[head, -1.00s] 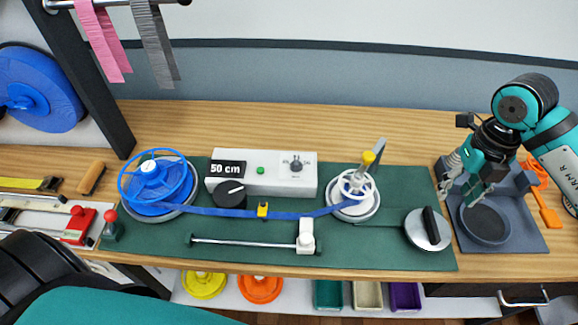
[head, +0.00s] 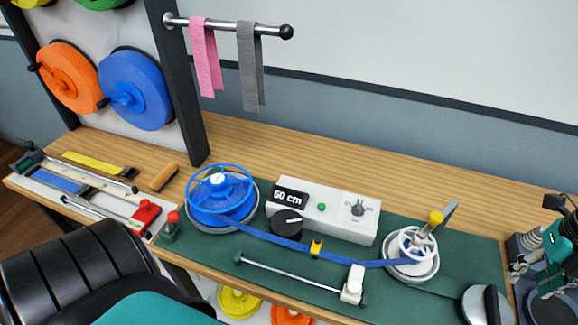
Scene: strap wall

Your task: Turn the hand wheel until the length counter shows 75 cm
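The white hand wheel (head: 413,249) with a yellow knob (head: 436,217) stands on a round grey-white base at the right of the green mat. The length counter (head: 289,196) is a black display on a white box; its first digit is blurred, so it reads 50 or 60 cm. A blue strap (head: 284,242) runs from the blue spool (head: 219,194) through a yellow-and-black piece to the hand wheel. My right gripper (head: 536,276) is at the far right edge, partly cut off, open and apart from the wheel. My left gripper is out of view.
A metal rod with a white slider (head: 352,284) lies in front of the strap. A silver disc with a black handle (head: 487,305) is at the lower right.

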